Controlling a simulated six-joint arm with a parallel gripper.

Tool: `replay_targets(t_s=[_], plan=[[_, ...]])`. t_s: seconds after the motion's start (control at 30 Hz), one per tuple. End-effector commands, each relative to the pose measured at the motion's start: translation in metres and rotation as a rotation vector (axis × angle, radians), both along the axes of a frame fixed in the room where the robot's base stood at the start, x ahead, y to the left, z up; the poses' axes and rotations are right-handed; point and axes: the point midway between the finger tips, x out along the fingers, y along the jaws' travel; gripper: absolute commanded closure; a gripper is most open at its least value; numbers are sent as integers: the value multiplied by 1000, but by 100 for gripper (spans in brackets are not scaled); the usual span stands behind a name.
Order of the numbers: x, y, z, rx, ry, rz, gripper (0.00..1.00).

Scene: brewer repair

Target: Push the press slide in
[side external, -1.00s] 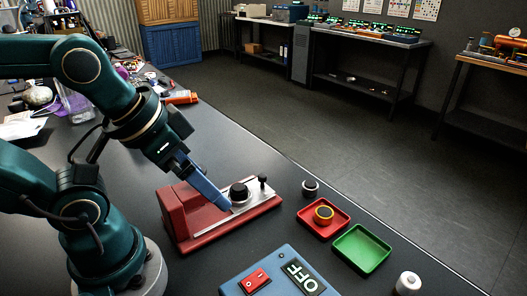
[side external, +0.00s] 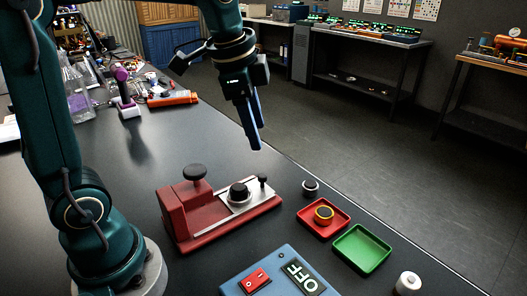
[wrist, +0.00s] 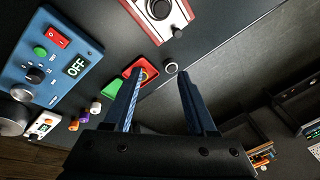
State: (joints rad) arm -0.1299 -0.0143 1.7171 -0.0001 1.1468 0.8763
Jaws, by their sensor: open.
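The press (side external: 180,212) is a red block on a long red base, with a black round knob (side external: 195,172) on top of the block. The silver press slide (side external: 250,200) lies on the base, extending to the right of the block. It carries a round black part (side external: 239,192) and a small upright black handle (side external: 263,179) near its outer end. In the wrist view the slide (wrist: 183,8) is partly cut off at the top. My gripper (side external: 256,146) is open and empty, raised above and behind the slide, apart from it. Its two fingers (wrist: 160,76) are spread in the wrist view.
A red tray (side external: 341,231) holds a yellow-ringed black part, with a green tray (side external: 362,250) beside it. A small black-topped cylinder (side external: 310,187) and a white cylinder (side external: 407,283) stand nearby. A blue control box (side external: 280,259) reads OFF at the front.

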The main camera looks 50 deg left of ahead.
Motion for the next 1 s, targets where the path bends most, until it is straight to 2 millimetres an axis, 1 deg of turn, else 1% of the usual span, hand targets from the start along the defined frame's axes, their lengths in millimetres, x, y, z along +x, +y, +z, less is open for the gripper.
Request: replay_targets(t_s=[0.03, 0.17, 0.2, 0.33, 0.4, 0.5, 0.67, 0.9, 1.0], plan=[[12, 7, -9, 5, 35, -20, 43], [37, 23, -33, 13, 114, -73, 43], [44, 28, -41, 12, 139, -81, 43], [57, 42, -70, -3, 205, -76, 43], [59, 48, -84, -12, 234, -62, 43], [58, 52, -98, -25, 270, -48, 43], [55, 55, -114, -34, 295, -38, 43], [55, 54, -143, -34, 294, -38, 43], [55, 54, -152, -34, 293, -39, 43]])
